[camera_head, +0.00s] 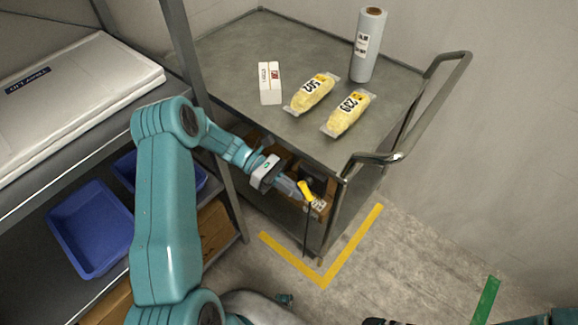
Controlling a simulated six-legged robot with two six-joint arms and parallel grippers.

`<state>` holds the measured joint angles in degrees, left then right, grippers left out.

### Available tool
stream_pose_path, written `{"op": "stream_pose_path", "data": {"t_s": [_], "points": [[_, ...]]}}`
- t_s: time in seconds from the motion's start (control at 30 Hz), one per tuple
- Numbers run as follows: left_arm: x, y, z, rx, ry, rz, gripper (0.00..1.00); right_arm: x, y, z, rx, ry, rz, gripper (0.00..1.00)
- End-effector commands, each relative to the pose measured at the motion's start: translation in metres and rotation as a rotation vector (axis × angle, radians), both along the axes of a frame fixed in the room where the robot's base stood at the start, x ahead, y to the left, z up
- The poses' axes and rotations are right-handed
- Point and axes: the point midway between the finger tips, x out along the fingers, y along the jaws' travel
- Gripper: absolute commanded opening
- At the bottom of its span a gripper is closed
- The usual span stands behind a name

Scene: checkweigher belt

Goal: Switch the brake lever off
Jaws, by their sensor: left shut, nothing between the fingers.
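The brake lever (306,190) has a yellow grip and sits on the front corner of the grey metal cart (235,45), below its top. A small labelled plate (320,205) is just below and right of the yellow grip. My left gripper (298,190) is shut with nothing held. Its tips are at the left side of the yellow grip; I cannot tell whether they touch it. The gripper partly hides the lever's mount, so the lever's exact setting is unclear. My right gripper cannot be made out.
On the cart top are a grey roll (367,50), a white box (270,88) and two yellow packs (311,93) (349,112). A tubular handle (440,85) runs along its right side. Shelves with a blue bin (72,232) stand left. Open floor lies right.

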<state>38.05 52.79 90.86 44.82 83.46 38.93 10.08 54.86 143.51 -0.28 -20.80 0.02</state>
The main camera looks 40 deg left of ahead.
Motion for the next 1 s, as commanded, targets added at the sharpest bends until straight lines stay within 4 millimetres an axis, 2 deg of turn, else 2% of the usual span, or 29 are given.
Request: {"op": "stream_pose_path", "data": {"t_s": [0.17, 0.3, 0.7, 0.83, 1.0], "points": [[0.001, 0.000, 0.028, -0.001, -0.004, -0.001, 0.00, 0.000, 0.000, 0.004, 0.000, 0.000, 0.000, 1.00], [0.001, -0.001, 0.065, -0.004, -0.007, -0.001, 0.00, 0.000, 0.000, 0.009, 0.000, 0.000, 0.001, 1.00], [0.000, 0.000, 0.159, 0.000, -0.005, 0.000, 0.00, 0.000, 0.000, 0.019, 0.000, 0.000, 0.000, 1.00], [0.000, 0.000, 0.181, 0.000, -0.003, -0.001, 0.00, 0.000, 0.000, 0.021, 0.000, 0.000, 0.000, 1.00], [0.000, 0.000, 0.196, 0.000, -0.001, -0.001, 0.00, 0.000, 0.000, 0.022, 0.000, 0.000, 0.000, 1.00]]}}
